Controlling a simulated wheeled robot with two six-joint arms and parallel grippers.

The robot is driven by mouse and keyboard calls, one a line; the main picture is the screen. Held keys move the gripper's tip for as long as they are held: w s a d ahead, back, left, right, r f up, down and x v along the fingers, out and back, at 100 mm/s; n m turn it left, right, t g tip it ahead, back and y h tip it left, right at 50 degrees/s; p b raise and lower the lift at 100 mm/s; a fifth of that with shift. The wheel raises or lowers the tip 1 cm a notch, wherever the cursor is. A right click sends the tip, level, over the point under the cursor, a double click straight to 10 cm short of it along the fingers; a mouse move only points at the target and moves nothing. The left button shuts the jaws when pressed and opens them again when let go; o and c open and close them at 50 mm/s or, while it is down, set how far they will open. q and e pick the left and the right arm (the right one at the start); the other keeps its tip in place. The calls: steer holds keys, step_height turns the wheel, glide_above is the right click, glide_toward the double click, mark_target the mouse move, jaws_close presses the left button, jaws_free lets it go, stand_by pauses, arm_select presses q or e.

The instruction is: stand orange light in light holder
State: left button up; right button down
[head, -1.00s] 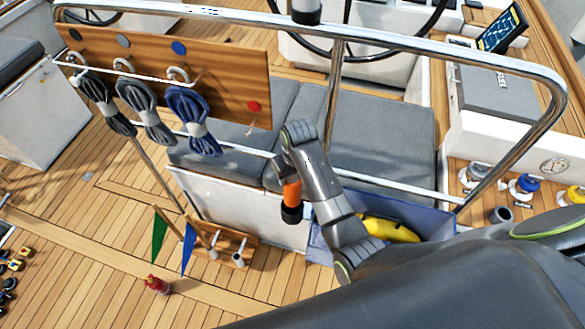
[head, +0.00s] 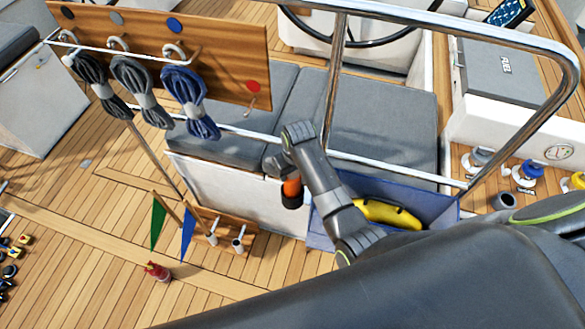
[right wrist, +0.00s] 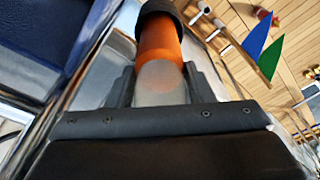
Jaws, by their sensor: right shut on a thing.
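My right gripper (head: 288,176) is shut on the orange light (head: 291,188), an orange cylinder with a black end that points down in the head view. The gripper holds it in the air, near the white seat front and the blue bin. In the right wrist view the light (right wrist: 160,42) sits between the two fingers, its black end pointing away. A small dark grey cup (head: 504,200) stands on the wooden deck at the right; it may be the light holder, but I cannot be sure. My left gripper is not in view.
A blue bin (head: 437,207) with a yellow item (head: 390,213) lies beside my right arm. A wooden flag stand (head: 228,222) with green and blue flags is to the left. A metal rail (head: 420,22) crosses above. Blue (head: 526,172) and yellow items stand by the cup.

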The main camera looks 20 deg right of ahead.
stand_by(0.3)
steer(key=c, duration=0.6)
jaws_free()
